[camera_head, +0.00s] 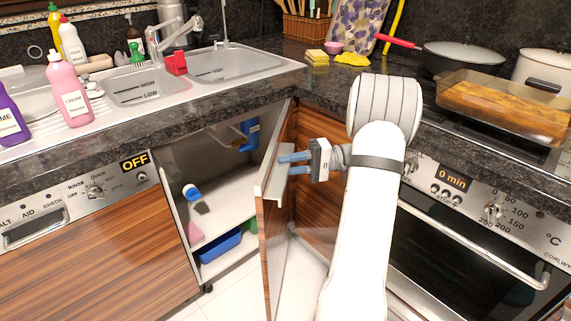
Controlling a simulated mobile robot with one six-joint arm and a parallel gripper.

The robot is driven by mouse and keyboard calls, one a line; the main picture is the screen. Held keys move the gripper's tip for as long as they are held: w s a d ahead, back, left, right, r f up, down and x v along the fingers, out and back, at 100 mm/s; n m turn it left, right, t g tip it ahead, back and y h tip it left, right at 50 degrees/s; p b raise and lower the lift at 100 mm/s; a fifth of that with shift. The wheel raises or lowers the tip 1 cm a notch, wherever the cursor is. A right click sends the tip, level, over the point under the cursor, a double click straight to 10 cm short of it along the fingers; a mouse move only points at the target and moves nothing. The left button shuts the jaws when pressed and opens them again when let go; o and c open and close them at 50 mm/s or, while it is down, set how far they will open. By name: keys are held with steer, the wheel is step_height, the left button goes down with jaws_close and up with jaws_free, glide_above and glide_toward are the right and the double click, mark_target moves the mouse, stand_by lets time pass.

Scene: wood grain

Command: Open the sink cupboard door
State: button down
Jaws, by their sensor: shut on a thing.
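The sink cupboard door (273,232) is a wood-grain panel with a pale metal strip handle (284,166) along its upper edge. The door stands swung out from the cabinet, and the cupboard interior (225,190) shows to its left. My gripper (283,164) is shut on the door's handle near the top, with its blue fingers at the strip. My white arm reaches up from the bottom and hides part of the oven front. The exact contact of the fingertips is small and hard to see.
Inside the cupboard are a blue bin (221,246), a shelf and a blue pipe (250,134). A dishwasher (95,245) stands to the left and an oven (460,250) with a bar handle to the right. The granite counter (240,92) runs above.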

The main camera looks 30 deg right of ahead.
steer(key=shift+w+a, duration=0.1)
steer(key=shift+w, duration=0.15)
steer(key=c, duration=1.6)
jaws_free()
steer(key=shift+o, duration=0.6)
steer(key=shift+w+f, duration=0.1)
steer(key=shift+w, duration=0.05)
steer(key=shift+o, duration=1.2)
